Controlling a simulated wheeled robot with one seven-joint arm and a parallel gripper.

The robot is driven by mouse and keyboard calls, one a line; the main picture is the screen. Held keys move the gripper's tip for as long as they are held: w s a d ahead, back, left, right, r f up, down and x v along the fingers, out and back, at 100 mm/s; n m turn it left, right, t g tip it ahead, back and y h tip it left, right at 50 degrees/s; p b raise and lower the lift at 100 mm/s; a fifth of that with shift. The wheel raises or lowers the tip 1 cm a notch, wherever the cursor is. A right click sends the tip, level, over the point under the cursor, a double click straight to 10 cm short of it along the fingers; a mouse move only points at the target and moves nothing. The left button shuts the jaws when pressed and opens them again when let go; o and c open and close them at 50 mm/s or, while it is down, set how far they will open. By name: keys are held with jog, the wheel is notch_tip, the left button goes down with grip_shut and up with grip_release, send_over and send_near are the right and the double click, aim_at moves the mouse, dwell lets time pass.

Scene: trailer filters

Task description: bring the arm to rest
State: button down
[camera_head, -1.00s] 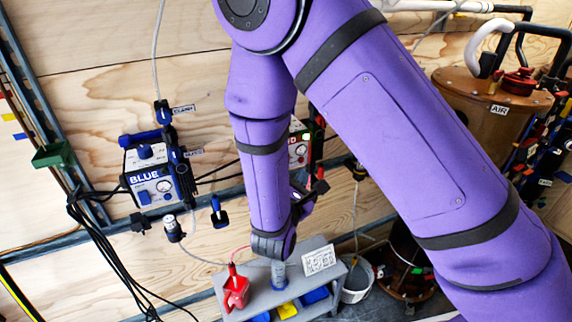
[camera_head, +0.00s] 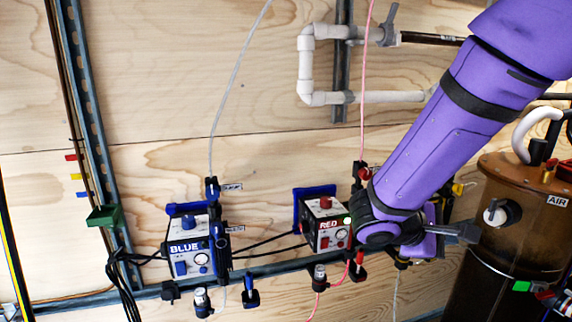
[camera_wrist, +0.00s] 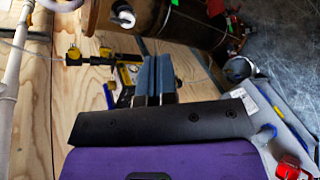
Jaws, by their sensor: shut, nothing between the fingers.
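My purple arm (camera_head: 440,130) reaches in from the upper right of the head view. My gripper (camera_head: 472,233) is at its lower end, pointing right, in front of the wall and just left of the brown AIR tank (camera_head: 515,240). In the wrist view the two grey-blue fingers of my gripper (camera_wrist: 154,72) lie side by side, shut and empty. I see nothing held.
The RED box (camera_head: 325,222) is just left of my wrist; the BLUE box (camera_head: 188,248) is farther left. White pipes (camera_head: 318,70) run above. A red hose (camera_head: 363,100) hangs close to the arm. The wrist view shows a grey bench (camera_wrist: 275,115) at right.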

jog(key=s+r+m+t+y, duration=0.2)
jog(key=s+r+m+y, duration=0.8)
jog(key=s, duration=0.5)
jog(key=shift+s+r+y, duration=0.35)
jog(key=shift+r+y, duration=0.7)
jog(key=shift+y, duration=0.45)
jog(key=shift+d, duration=0.1)
